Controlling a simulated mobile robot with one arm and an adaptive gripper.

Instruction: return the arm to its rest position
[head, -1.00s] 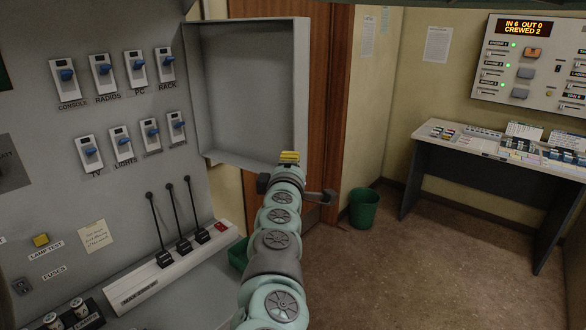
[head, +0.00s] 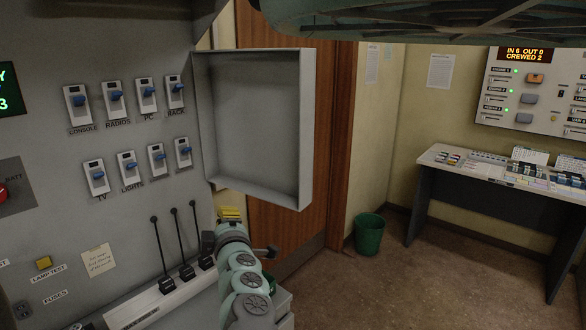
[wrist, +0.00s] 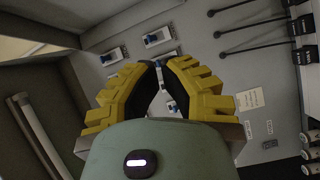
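My gripper (head: 229,213) shows in the head view as a small yellow end on my pale green arm, below the open grey cabinet door (head: 255,125). In the wrist view its two yellow fingers (wrist: 160,66) curve toward each other, with a gap between their dark pads. Nothing is held between them. Through the gap I see the grey panel (wrist: 185,70) with its blue switches. My arm reaches up and forward from the bottom of the head view, beside the row of black levers (head: 180,240).
The console panel on the left carries blue switches (head: 115,97), a yellow lamp-test button (head: 44,262) and a paper note (head: 98,260). A green bin (head: 369,234) stands on the floor. A desk (head: 480,185) is at the right. The floor between is clear.

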